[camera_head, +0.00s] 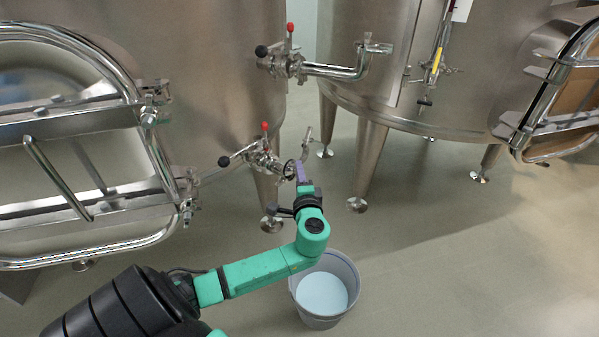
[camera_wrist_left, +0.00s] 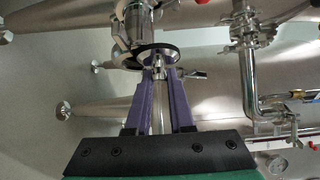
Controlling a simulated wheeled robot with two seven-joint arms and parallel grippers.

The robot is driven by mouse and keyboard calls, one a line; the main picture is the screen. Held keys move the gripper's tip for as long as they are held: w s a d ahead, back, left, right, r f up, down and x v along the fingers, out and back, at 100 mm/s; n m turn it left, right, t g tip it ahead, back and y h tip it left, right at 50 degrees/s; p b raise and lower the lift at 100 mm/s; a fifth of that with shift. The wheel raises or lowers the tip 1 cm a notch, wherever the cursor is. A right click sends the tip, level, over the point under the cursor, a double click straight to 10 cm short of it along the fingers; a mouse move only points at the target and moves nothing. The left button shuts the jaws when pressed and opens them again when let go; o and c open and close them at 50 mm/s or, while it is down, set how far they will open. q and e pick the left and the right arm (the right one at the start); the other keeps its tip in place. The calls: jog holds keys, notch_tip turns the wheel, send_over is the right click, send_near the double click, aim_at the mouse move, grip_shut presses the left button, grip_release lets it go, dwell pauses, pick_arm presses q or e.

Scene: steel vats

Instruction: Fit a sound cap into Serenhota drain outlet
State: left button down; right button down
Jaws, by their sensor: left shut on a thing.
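My left gripper (camera_head: 298,170) reaches up to the lower drain valve (camera_head: 262,158) of the left steel vat. Its purple fingers are shut on a small round cap (camera_wrist_left: 152,59), a metal disc with a dark ring. In the head view the dark ring (camera_head: 289,168) shows right at the valve's outlet end. In the wrist view the cap lies between the fingertips (camera_wrist_left: 159,72), close to the outlet fitting (camera_wrist_left: 133,30). I cannot tell whether cap and outlet touch or are seated. No name is legible on either vat. My right gripper is not in view.
A grey bucket (camera_head: 348,264) with pale contents stands on the floor below my left forearm. An upper valve with a bent pipe (camera_head: 335,71) juts from the left vat. A second vat (camera_head: 365,60) stands at the right. The floor at the right is clear.

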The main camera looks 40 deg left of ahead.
pick_arm(q)
jog(key=shift+f+b, duration=0.9)
jog(key=shift+f, duration=0.25)
jog(key=c, duration=0.7)
grip_release()
jog(key=shift+r, duration=0.1)
jog(key=v, duration=1.4)
jog(key=shift+s+d+p, duration=0.15)
jog(key=shift+d+p, duration=0.1)
jog(key=shift+p, duration=0.15)
